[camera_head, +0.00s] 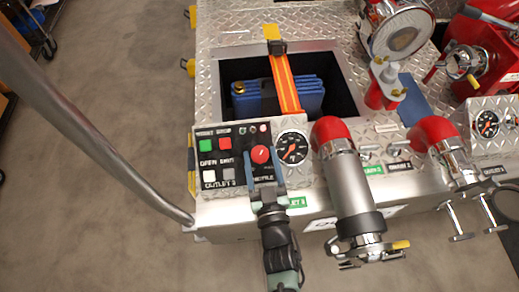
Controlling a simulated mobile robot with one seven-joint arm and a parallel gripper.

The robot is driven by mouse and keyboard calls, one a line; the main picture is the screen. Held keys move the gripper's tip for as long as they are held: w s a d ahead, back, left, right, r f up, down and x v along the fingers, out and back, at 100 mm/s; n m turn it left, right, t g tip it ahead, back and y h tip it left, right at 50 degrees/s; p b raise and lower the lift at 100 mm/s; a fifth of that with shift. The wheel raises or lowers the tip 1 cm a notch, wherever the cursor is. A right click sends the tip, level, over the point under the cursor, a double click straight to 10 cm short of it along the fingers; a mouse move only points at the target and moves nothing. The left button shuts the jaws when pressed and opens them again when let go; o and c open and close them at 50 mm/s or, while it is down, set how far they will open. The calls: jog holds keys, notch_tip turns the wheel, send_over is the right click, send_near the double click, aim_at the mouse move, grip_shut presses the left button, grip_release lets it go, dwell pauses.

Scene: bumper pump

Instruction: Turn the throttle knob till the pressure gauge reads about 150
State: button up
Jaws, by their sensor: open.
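The round red throttle knob (260,154) sits at the right side of the black control panel (204,186). The pressure gauge (292,148) is just right of it, with a black face and an orange needle; its numbers are too small to read. My gripper (263,160) comes up from the bottom of the picture. Its two blue-grey fingers are apart, one on each side of the knob. I cannot tell whether the fingers touch it. The fingers partly cover the panel lettering below the knob.
Green, red, white and grey buttons (225,143) lie left of the knob. A red-topped metal outlet pipe (346,180) stands close right of the gauge. A second gauge (487,123) is at far right. A grey handrail (90,135) crosses the left. An open bin (240,72) holds blue hose.

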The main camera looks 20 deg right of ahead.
jog(key=shift+x, duration=1)
grip_shut()
jog(key=shift+r+p, duration=0.1)
jog(key=shift+p, duration=0.25)
